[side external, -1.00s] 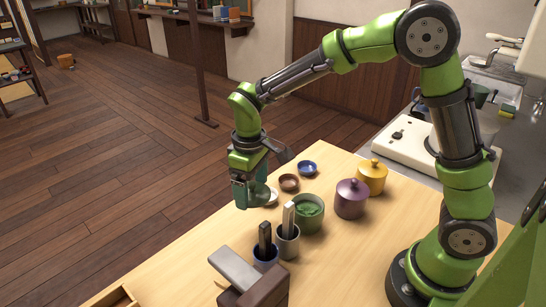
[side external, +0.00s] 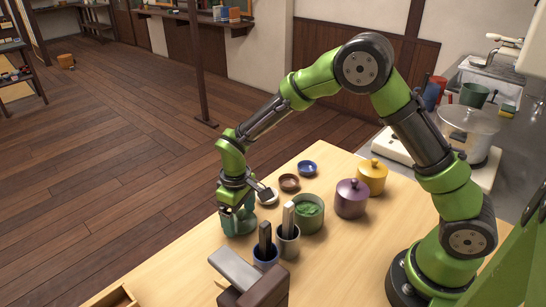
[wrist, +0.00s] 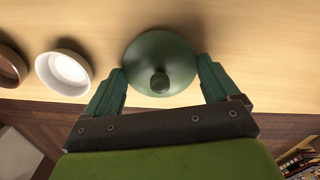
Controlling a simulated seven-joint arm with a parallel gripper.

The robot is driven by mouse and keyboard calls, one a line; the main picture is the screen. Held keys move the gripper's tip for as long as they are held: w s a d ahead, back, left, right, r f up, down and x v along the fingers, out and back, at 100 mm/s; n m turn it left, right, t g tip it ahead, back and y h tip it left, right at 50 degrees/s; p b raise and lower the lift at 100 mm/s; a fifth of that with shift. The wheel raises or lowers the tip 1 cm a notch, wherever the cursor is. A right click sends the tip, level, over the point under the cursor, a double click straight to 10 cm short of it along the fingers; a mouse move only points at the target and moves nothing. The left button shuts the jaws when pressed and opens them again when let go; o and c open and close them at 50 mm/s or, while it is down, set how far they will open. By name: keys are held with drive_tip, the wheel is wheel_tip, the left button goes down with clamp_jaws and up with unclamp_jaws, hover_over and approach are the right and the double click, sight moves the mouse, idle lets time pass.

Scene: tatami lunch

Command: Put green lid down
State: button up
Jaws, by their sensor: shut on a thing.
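The green lid (wrist: 160,60) is round with a small knob, seen from above in the wrist view. My gripper (wrist: 158,82) has a teal finger on each side of it, closed on its rim. In the side view my gripper (side external: 238,222) is low by the table's far left edge, beside the small white dish. I cannot clearly make out the lid there or tell whether it touches the tabletop. The green pot (side external: 318,224) stands without a lid, with green contents showing, to the right of my gripper.
A white dish (side external: 268,196), brown dish (side external: 289,183) and blue dish (side external: 307,168) lie behind my gripper. Lidded purple (side external: 351,200) and yellow pots (side external: 373,178) stand to the right. Cups (side external: 288,244) holding upright items stand in front.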

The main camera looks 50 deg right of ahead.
sight(239, 212)
drive_tip(key=shift+f, duration=0.15)
drive_tip(key=o, duration=0.8)
wheel_tip(239, 212, up, 12)
drive_tip(key=s+d+r+m+t+y, duration=0.1)
drive_tip(key=s+d+r+m+t, duration=0.4)
drive_tip(key=s+r, duration=0.55)
drive_tip(key=s+d, duration=0.1)
drive_tip(key=s, duration=0.2)
drive_tip(key=s+d+r+m+t, duration=0.1)
drive_tip(key=s, duration=0.2)
drive_tip(key=s+d+m+t+y, duration=0.1)
drive_tip(key=s, duration=0.2)
drive_tip(key=shift+d+r, duration=0.25)
drive_tip(key=shift+d, duration=0.1)
